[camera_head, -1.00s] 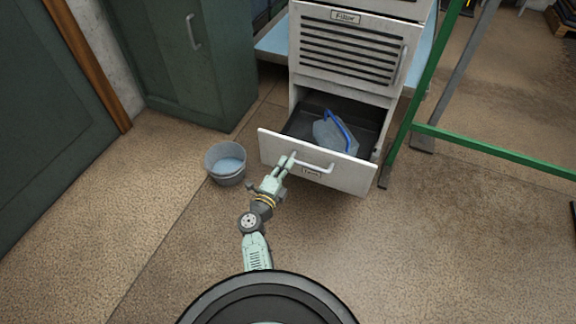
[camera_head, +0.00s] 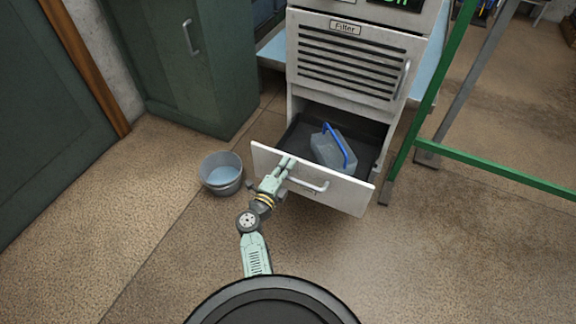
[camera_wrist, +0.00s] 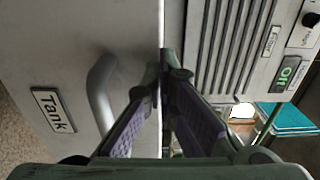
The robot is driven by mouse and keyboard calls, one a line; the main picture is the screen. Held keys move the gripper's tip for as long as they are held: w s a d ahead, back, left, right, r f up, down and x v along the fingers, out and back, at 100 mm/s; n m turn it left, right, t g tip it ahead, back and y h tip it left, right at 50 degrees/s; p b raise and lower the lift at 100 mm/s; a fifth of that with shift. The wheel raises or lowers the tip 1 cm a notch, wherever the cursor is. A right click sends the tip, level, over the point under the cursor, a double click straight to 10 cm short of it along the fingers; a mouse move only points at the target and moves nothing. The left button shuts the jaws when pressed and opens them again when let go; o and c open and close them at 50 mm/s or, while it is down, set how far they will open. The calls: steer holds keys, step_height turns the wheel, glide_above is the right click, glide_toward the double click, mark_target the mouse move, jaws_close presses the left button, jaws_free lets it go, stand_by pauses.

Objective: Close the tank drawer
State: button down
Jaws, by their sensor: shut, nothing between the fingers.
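The tank drawer (camera_head: 345,192) is the lowest drawer of a grey machine and stands pulled out, with a bar handle (camera_head: 308,186) on its front. In the wrist view the drawer front (camera_wrist: 70,55) fills the left side, with its "Tank" label (camera_wrist: 53,110) and handle (camera_wrist: 101,95). Inside the drawer lies a translucent tank (camera_head: 332,150) with a blue handle. My gripper (camera_head: 287,163) is shut and empty at the upper edge of the drawer front, beside the handle's left end. Its fingertips also show in the wrist view (camera_wrist: 165,70), close to that edge; contact is unclear.
A grey bucket (camera_head: 221,176) stands on the floor left of the drawer. A green frame (camera_head: 430,95) stands close on the right. A dark green cabinet (camera_head: 185,65) is at the back left. The filter panel (camera_head: 347,60) is shut above the drawer.

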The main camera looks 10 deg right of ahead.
steer(key=shift+w, duration=0.1)
steer(key=b+x, duration=0.8)
steer(key=x, duration=2)
steer(key=shift+w+d+r, duration=0.15)
steer(key=shift+w+d, duration=0.1)
steer(key=shift+r, duration=0.1)
steer(key=p+v, duration=0.5)
steer(key=v, duration=0.9)
steer(key=shift+f, duration=0.2)
